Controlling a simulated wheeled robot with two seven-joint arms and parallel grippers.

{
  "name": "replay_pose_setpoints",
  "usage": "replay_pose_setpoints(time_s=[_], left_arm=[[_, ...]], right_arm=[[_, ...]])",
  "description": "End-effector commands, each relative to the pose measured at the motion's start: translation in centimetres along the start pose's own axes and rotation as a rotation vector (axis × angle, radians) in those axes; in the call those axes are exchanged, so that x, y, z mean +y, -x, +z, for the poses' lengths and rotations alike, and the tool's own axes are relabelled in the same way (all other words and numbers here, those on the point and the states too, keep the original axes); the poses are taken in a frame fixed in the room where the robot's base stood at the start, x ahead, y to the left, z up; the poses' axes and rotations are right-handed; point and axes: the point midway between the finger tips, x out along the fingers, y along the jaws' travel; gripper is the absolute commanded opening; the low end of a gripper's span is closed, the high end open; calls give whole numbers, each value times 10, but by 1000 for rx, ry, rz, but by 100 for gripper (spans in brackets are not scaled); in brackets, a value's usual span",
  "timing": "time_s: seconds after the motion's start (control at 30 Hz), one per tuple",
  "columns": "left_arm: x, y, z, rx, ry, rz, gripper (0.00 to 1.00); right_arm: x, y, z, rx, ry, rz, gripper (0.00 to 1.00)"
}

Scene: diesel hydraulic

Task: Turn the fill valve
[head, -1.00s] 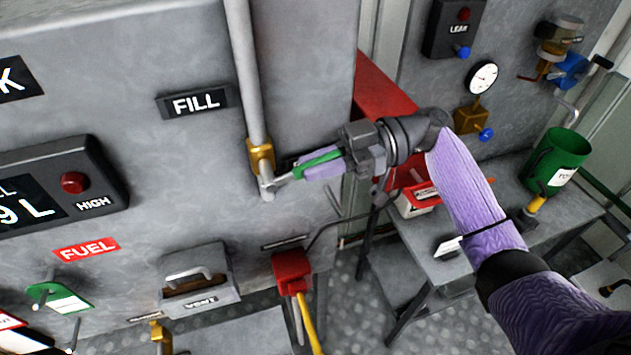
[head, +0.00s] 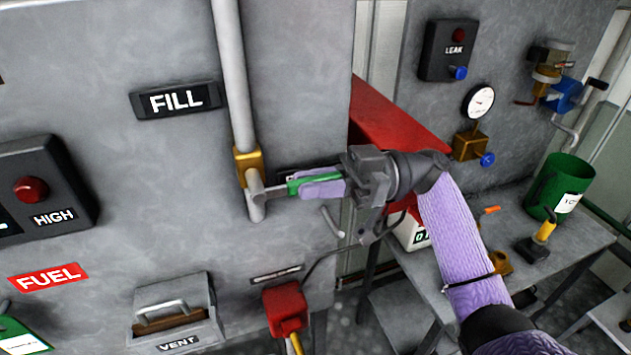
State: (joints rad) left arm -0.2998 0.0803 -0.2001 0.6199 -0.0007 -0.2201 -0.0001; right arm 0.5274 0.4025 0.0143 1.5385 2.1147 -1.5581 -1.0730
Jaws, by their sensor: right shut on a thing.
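The fill valve's brass body (head: 248,163) sits on a vertical grey pipe (head: 232,80) on the tank's front, just right of the FILL sign (head: 176,101). A grey lever (head: 272,192) sticks out to the right from the valve, with a green grip (head: 300,185) on it. My right gripper (head: 322,184) is shut on this lever, coming from the right. The lever lies nearly level. The gripper covers its outer end. My left gripper is not in view.
A red box (head: 285,308) hangs low on the tank, beside a grey VENT box (head: 174,312). A black box with a red HIGH lamp (head: 30,190) is at left. At right stand a workbench, a green bucket (head: 562,187) and a gauge (head: 479,103).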

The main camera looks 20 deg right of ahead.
Motion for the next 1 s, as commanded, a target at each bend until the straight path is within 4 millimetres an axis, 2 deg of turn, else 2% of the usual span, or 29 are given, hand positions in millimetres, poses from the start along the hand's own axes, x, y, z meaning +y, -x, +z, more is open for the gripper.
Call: replay_pose_setpoints(time_s=[0.03, 0.2, 0.47, 0.57, 0.7, 0.8, 1.0], left_arm=[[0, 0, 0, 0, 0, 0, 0], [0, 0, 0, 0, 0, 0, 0], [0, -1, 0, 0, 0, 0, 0], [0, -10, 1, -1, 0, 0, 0], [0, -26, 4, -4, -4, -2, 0], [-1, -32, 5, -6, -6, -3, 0], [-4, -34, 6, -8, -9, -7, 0]], right_arm=[[0, 0, 0, 1, -1, 0, 20], [0, 0, 0, 0, -1, 0, 53], [0, 1, 1, 0, -1, 1, 53], [1, 15, 4, -1, -1, 3, 53], [1, 48, 6, -2, -1, 4, 53], [1, 65, 4, -1, -1, 4, 53], [0, 76, 1, 0, 0, -1, 53]])
